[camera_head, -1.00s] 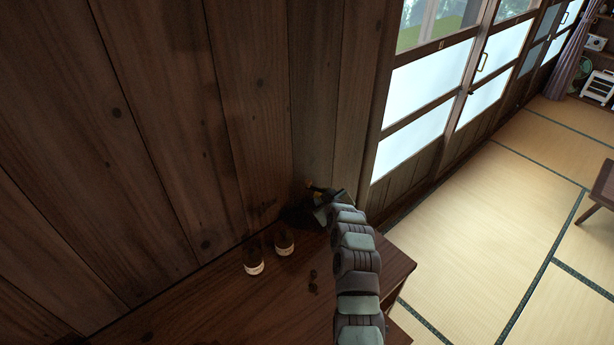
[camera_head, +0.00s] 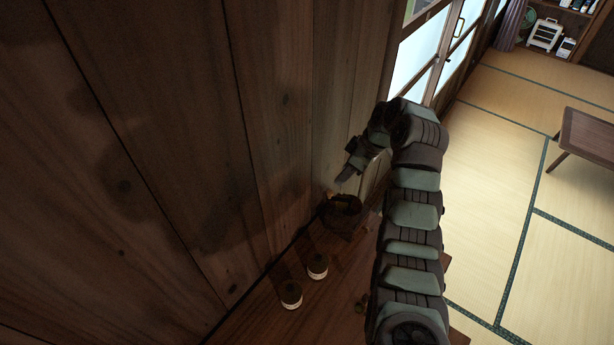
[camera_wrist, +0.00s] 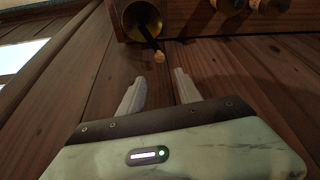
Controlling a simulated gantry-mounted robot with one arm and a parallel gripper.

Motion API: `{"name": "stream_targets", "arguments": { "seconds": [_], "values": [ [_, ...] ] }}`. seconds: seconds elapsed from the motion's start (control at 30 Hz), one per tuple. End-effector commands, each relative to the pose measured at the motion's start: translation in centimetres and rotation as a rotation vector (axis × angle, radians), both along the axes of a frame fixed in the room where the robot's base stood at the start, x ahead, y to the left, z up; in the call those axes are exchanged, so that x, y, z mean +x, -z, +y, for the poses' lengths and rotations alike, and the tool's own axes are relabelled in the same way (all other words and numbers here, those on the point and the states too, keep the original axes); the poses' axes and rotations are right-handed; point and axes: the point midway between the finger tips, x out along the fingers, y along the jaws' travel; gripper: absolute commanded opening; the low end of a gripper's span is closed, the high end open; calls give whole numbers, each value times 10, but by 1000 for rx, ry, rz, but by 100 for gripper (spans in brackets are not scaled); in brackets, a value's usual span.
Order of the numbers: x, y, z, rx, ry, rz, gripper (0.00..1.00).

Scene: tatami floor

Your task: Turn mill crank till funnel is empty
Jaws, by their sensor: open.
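The mill (camera_head: 342,212) stands in shadow at the far end of the wooden cabinet top, beside the plank wall. In the wrist view its round brass-coloured funnel (camera_wrist: 143,18) shows at the top edge. A dark crank arm with a light wooden knob (camera_wrist: 159,57) reaches out from it toward my fingers. I cannot tell what is in the funnel. My gripper (camera_wrist: 156,82) is open and empty, with the knob just beyond its fingertips and apart from them. In the head view my gripper (camera_head: 350,168) is above the mill, near the wall.
Two jars (camera_head: 291,295) (camera_head: 317,266) stand on the cabinet top (camera_head: 258,318) near the mill. A small dark thing (camera_head: 361,303) lies to their right. The plank wall (camera_head: 285,130) is close on the left. Tatami floor (camera_head: 480,220) and a low table (camera_head: 590,140) are to the right.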

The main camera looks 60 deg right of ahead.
Motion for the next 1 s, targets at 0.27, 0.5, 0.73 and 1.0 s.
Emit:
{"name": "stream_targets", "arguments": {
  "seconds": [0.27, 0.5, 0.73, 1.0],
  "values": [
    [9, 25, 3, 9, -2, 3, 41],
    [26, 66, 4, 7, 0, 2, 41],
    [35, 90, 4, 8, 1, 3, 41],
    [40, 99, 4, 2, 0, 1, 41]
  ]
}}
